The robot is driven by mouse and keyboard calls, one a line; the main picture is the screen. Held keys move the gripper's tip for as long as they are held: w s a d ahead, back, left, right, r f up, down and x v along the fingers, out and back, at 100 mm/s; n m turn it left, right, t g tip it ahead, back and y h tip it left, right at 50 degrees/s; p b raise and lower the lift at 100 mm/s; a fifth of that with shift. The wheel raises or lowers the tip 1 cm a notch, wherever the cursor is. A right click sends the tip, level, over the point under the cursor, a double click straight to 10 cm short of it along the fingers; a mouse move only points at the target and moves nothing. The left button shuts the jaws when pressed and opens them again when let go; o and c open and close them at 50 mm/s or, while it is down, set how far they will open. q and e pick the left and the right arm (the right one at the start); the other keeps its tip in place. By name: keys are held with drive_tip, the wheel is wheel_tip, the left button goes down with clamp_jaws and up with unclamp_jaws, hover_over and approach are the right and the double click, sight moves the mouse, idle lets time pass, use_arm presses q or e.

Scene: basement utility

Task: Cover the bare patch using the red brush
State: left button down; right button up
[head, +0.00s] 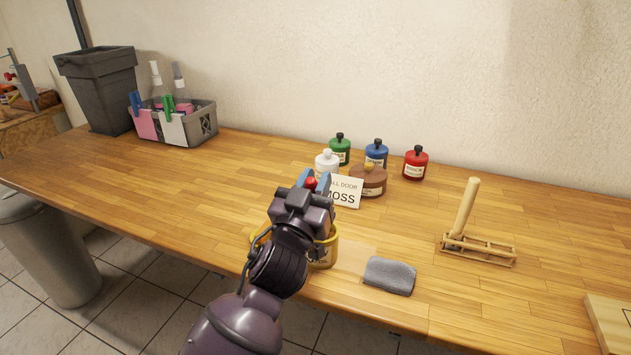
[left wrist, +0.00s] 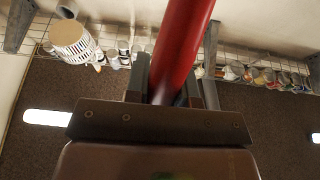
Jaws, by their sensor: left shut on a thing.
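My left gripper (head: 312,183) is over the front middle of the wooden bench. It is shut on the red brush (head: 310,183), of which only a small red part shows between the fingers. In the left wrist view the red handle (left wrist: 181,45) rises between the two fingers; the bristles are hidden. Below the gripper stands a yellow-rimmed tin (head: 327,252), partly hidden by my arm. A slightly paler area (head: 356,256) shows on the bench right of the tin; I cannot tell if it is the bare patch. My right gripper is not in view.
Behind the gripper stand a card (head: 347,193) reading "MOSS", a brown pot (head: 369,184) and white, green, blue and red bottles (head: 415,164). A grey cloth (head: 389,275) lies at the front edge. A wooden rack (head: 478,248) with an upright post stands right.

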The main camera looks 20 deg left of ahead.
use_arm(q)
drive_tip(key=shift+f, duration=0.15)
drive_tip(key=shift+r+p, duration=0.3)
drive_tip(key=shift+r, duration=0.05)
drive_tip(key=shift+r+p, duration=1.65)
drive_tip(key=shift+r, duration=0.25)
drive_tip(key=shift+r+p, duration=0.5)
drive_tip(key=shift+r, duration=0.05)
drive_tip(key=shift+r+p, duration=0.5)
drive_tip(key=shift+r, duration=0.25)
drive_tip(key=shift+p, duration=0.3)
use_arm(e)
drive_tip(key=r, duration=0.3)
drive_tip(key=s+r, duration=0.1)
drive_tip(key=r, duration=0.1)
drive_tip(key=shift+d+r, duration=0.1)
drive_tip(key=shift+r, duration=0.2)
